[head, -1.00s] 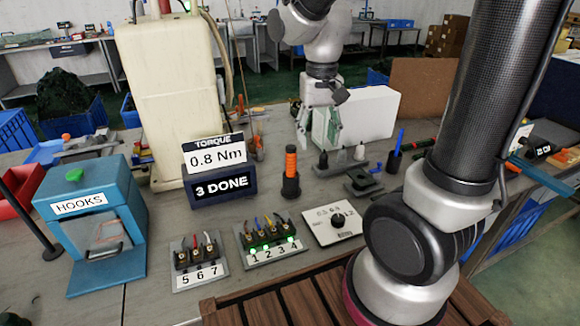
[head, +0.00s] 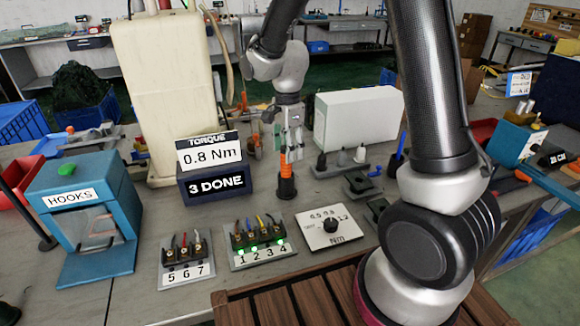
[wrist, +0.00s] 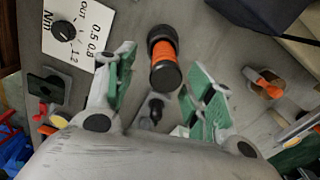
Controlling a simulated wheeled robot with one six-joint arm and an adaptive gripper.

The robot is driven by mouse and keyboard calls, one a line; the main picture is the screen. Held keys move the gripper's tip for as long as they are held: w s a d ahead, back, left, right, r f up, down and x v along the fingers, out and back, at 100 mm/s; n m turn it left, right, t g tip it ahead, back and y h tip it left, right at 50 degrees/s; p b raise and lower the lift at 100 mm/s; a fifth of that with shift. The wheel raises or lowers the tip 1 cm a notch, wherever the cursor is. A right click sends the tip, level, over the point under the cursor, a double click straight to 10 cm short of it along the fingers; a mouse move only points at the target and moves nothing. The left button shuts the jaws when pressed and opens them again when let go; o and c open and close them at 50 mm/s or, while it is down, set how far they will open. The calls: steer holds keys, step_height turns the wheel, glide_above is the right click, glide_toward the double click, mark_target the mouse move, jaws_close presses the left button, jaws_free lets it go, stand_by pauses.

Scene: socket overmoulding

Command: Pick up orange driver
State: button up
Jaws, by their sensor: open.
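The orange driver (head: 283,165) stands upright in a black holder (head: 286,186) on the bench, right of the torque display. In the wrist view the orange and black driver (wrist: 163,62) shows between and just beyond the fingers. My gripper (head: 290,143) is open, with green-padded fingers pointing down just above and behind the driver in the head view. The open fingers also show in the wrist view (wrist: 158,98), one on each side, with nothing between them gripped.
The torque display (head: 214,183) reads 0.8 Nm and 3 DONE. Terminal blocks 1-4 (head: 262,262) and 5-7 (head: 186,272) and the Nm dial plate (head: 318,241) lie in front. A rack of dark and pale bits (head: 340,170) and a white box (head: 385,120) stand to the right.

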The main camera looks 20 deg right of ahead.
mark_target(286, 165)
steer(key=f, duration=0.6)
steer(key=shift+w+a+f, duration=0.2)
steer(key=shift+a+f, duration=0.05)
steer(key=shift+f, duration=0.1)
jaws_close()
steer(key=shift+r, duration=0.1)
